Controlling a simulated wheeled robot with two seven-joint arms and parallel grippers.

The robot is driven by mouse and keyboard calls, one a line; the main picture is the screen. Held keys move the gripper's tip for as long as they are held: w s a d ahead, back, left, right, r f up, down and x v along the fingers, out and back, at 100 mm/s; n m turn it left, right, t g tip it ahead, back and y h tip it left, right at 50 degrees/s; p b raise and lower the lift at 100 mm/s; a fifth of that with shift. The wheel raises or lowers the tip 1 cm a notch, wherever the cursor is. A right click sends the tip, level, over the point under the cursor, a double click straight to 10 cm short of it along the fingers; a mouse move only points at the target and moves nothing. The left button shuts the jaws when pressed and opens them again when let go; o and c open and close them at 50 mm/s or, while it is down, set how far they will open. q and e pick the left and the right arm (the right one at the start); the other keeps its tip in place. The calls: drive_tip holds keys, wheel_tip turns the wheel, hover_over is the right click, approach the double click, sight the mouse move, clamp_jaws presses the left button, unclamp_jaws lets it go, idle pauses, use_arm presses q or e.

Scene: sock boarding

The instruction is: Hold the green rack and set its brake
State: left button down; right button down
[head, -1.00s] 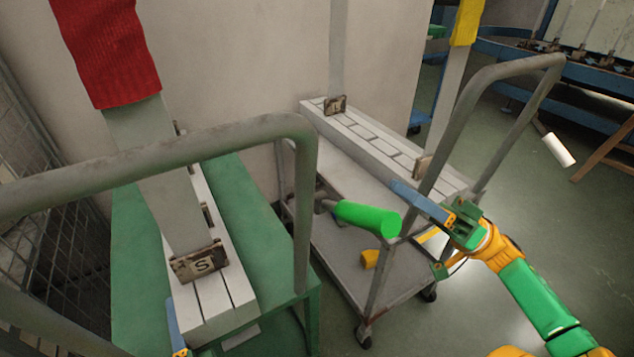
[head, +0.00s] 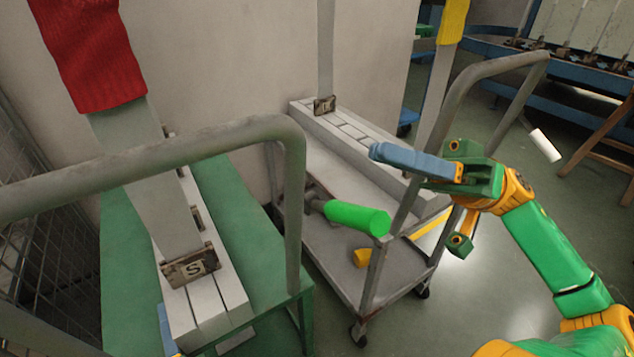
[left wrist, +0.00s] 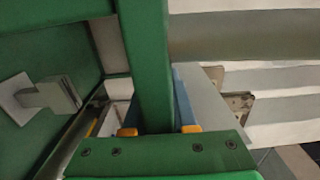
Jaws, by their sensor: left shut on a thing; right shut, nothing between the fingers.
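The green rack (head: 235,200) stands at the left in the head view. It carries a pale slotted block with an upright board tagged S and a red sock. My left gripper (head: 165,328) shows only as a blue finger at the bottom edge. In the left wrist view a green bar of the rack (left wrist: 146,60) runs between its fingers, which are shut on it. A bright green handle (head: 357,217) on a grey stub sticks out right of the rack; I cannot tell what it is fixed to. My right gripper (head: 378,152) is shut and empty above and beyond the handle.
A grey trolley (head: 335,265) on casters stands right of the green rack, with a slotted block and boards on top. A yellow piece (head: 362,258) is on its lower deck. A grey tube rail (head: 200,145) crosses above the rack.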

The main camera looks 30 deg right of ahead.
sight(380, 218)
drive_tip(key=shift+s+a+f, duration=0.15)
drive_tip(key=shift+a+f, duration=0.15)
drive_tip(key=shift+a, duration=0.35)
drive_tip(key=shift+s+a+f, duration=0.2)
drive_tip(key=shift+a+f, duration=0.1)
drive_tip(key=shift+a, duration=0.4)
drive_tip(key=shift+s+a+f, duration=0.15)
drive_tip(key=shift+a+f, duration=0.15)
drive_tip(key=shift+a, duration=0.35)
drive_tip(key=shift+s+f+n+g+y, duration=0.3)
drive_tip(key=shift+f+n+g+y, duration=0.15)
drive_tip(key=shift+n+g, duration=0.4)
drive_tip(key=shift+s+f+n+g+y, duration=0.2)
drive_tip(key=shift+f+n+g, duration=0.2)
drive_tip(key=shift+n, duration=0.6)
drive_tip(key=shift+s+f+n+g+y, duration=0.15)
drive_tip(key=shift+f+n+g, duration=0.25)
drive_tip(key=shift+n, duration=0.55)
wheel_tip(380, 218, down, 7)
drive_tip(key=n+g, duration=0.7)
drive_tip(key=n, duration=0.3)
drive_tip(key=shift+r, duration=0.2)
